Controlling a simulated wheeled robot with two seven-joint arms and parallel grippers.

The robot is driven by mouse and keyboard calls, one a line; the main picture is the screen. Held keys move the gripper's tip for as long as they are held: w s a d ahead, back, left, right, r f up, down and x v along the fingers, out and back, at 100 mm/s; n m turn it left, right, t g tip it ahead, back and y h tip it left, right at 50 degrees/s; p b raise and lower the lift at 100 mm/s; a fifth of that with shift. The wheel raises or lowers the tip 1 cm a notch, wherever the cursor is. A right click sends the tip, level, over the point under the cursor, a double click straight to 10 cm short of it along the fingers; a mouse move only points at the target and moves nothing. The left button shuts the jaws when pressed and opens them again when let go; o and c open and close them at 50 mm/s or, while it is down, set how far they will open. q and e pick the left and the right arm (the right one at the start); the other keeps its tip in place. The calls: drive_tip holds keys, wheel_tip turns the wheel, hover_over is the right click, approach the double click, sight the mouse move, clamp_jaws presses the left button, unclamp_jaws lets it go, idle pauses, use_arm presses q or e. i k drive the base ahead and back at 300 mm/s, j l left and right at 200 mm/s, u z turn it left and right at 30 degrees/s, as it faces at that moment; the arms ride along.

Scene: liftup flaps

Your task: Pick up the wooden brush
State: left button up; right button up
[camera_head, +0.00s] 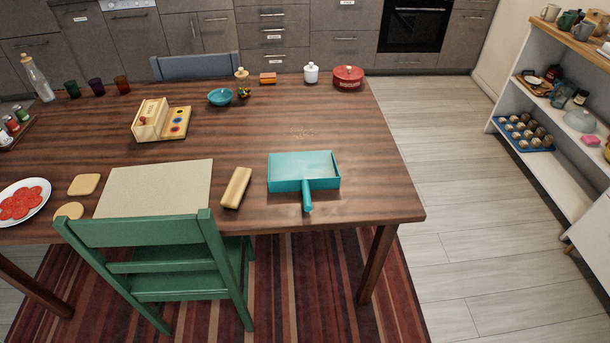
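The wooden brush (237,187) looks like a light tan wooden block. It lies on the brown wooden table (265,130) near the front edge, tilted slightly, between a beige mat and a teal dustpan. Its underside is hidden, so I cannot see bristles. The teal dustpan (304,173) lies to its right, apart from it, with its handle pointing toward the front edge. Neither of my grippers shows in the head view.
A green chair (158,262) stands at the table's front, its back just left of the brush. A beige mat (157,188) lies left of the brush. Small crumbs (304,135) lie behind the dustpan. The floor right of the table is clear up to a white shelf (545,179).

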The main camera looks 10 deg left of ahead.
sight(233, 196)
drive_tip(key=i+l+z, duration=0.2)
drive_tip(key=l+z, duration=0.2)
drive_tip(key=i+l+z, duration=0.55)
drive_tip(key=z, duration=0.2)
drive_tip(key=i+l+z, duration=0.35)
drive_tip(key=i+z, duration=0.2)
drive_tip(key=i, duration=0.4)
drive_tip(key=i+u, duration=0.45)
drive_tip(key=i+l+u, duration=0.1)
drive_tip(key=i+u, duration=0.35)
drive_tip(key=i+j+u, duration=0.15)
drive_tip(key=u, duration=0.25)
drive_tip(key=i+u, duration=0.75)
drive_tip(key=i+l+u, duration=0.1)
drive_tip(key=u, duration=0.3)
drive_tip(key=i+u, duration=0.15)
drive_tip(key=u, duration=0.25)
drive_tip(key=i+u, duration=0.2)
drive_tip(key=u, duration=0.15)
drive_tip(key=i+u, duration=0.2)
drive_tip(key=u, duration=0.2)
drive_tip(key=i+l+u, duration=0.1)
drive_tip(key=u, duration=0.3)
drive_tip(key=i+u, duration=0.2)
drive_tip(key=u, duration=0.2)
drive_tip(key=i+u, duration=0.25)
drive_tip(key=u, duration=0.15)
drive_tip(key=i+l+u, duration=0.15)
drive_tip(key=u, duration=0.3)
